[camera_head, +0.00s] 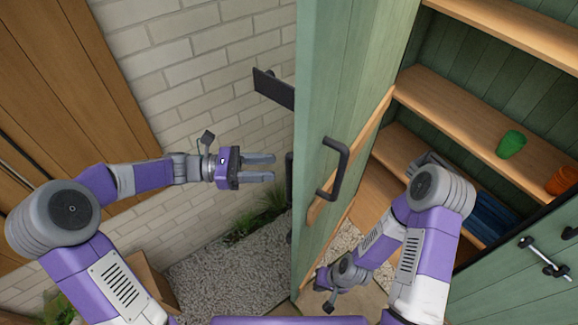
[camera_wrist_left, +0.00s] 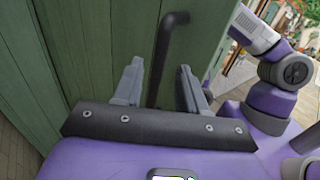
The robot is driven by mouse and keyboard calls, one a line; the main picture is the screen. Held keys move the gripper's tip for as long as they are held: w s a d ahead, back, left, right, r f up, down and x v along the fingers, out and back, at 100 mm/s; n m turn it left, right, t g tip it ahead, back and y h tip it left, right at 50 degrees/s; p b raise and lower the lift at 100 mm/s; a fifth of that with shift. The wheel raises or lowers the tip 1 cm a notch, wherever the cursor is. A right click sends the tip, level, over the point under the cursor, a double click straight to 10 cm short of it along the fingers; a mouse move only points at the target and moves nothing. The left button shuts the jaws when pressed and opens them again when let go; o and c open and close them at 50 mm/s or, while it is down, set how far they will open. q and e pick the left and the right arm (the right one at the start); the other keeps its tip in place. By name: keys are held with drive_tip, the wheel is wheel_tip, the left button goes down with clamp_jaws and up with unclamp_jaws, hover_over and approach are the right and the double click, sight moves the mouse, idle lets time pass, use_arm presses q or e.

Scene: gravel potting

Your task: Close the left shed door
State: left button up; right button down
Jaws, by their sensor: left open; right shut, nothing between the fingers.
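The left shed door (camera_head: 325,90) is a green plank door standing open in the middle of the head view, its edge toward me. A black bar handle (camera_head: 335,168) is on its right-hand face. My left gripper (camera_head: 274,168) is open and empty, left of the door, with its fingers pointing at it. In the left wrist view, the green door (camera_wrist_left: 90,45) fills the background and a black bar handle (camera_wrist_left: 160,70) shows between the open fingers (camera_wrist_left: 160,85); I cannot tell whether they touch it. My right gripper (camera_head: 328,302) is shut and low, right of the door; its fingertips are hardly visible.
Shed shelves (camera_head: 470,105) at the right hold a green pot (camera_head: 511,144) and an orange pot (camera_head: 562,180). Another green door (camera_head: 510,285) with a handle (camera_head: 543,258) is at the lower right. A brick wall (camera_head: 210,70) stands behind my left arm, with gravel (camera_head: 220,270) below.

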use_arm(q)
drive_tip(key=d, duration=0.6)
drive_tip(key=shift+d+f, duration=0.1)
drive_tip(key=shift+c, duration=0.3)
clamp_jaws()
